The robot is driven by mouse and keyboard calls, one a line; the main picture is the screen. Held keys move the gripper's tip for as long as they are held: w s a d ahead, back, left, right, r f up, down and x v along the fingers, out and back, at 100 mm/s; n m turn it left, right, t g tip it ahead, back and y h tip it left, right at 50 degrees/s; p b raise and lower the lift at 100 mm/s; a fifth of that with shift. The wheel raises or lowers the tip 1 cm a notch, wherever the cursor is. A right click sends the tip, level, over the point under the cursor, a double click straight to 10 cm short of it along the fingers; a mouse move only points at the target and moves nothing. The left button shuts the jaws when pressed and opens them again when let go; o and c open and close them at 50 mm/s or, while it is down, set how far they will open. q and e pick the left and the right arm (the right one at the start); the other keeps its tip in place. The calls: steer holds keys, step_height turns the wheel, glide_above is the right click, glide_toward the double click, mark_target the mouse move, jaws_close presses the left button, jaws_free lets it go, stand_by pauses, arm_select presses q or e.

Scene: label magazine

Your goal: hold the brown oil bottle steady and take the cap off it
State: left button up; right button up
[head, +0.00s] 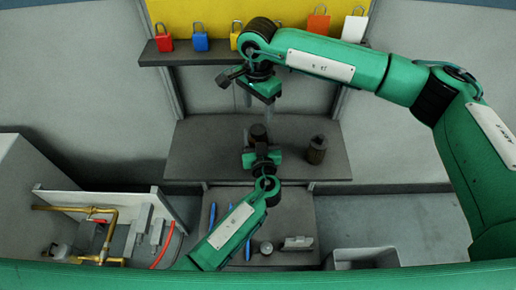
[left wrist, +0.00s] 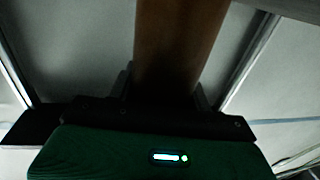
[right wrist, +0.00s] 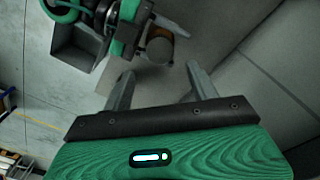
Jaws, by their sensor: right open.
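The brown oil bottle (head: 258,133) stands above the dark bench in the head view. My left gripper (head: 262,158) is at its near side; the left wrist view shows the brown bottle body (left wrist: 180,45) between the left fingers, which are closed around it. My right gripper (head: 262,102) is open and empty, above and behind the bottle, fingers pointing down. I cannot clearly tell the cap from the bottle.
A second dark brown container (head: 317,150) stands on the bench (head: 205,150) to the right. A shelf with several padlocks (head: 201,38) is behind. Tools (head: 249,250) lie on the near board, with a grey bin (head: 366,259) at right and brass pipework (head: 105,225) at left.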

arm_select(q)
jaws_close()
arm_select(e)
steer(key=s+a+r+m+g+y, duration=0.2)
steer(key=s+a+r+m+y, duration=0.2)
steer(key=a+r+m+y, duration=0.4)
steer(key=s+a+r+m+g+y, duration=0.35)
steer(key=a+m, duration=0.25)
steer(key=a, duration=0.5)
steer(key=w+a+r+m+t+y, duration=0.2)
steer(key=w+r+m+t+y, duration=0.25)
steer(key=m, duration=0.95)
steer(key=w+a+r+m+t+y, duration=0.25)
steer(key=r+m+t, duration=0.4)
steer(key=m, duration=0.65)
steer(key=m+g+h, duration=0.5)
steer(key=m+h, duration=1.3)
steer(key=m, duration=1.3)
glide_above(258, 129)
steer(key=f, duration=2.2)
steer(key=shift+a+f, duration=0.2)
steer(key=shift+a, duration=0.15)
steer(key=shift+d+f+g+h, duration=0.15)
steer(key=shift+d+g+h, duration=0.1)
steer(key=shift+d, duration=0.05)
steer(key=shift+d+f, duration=0.1)
steer(key=shift+f, duration=3.8)
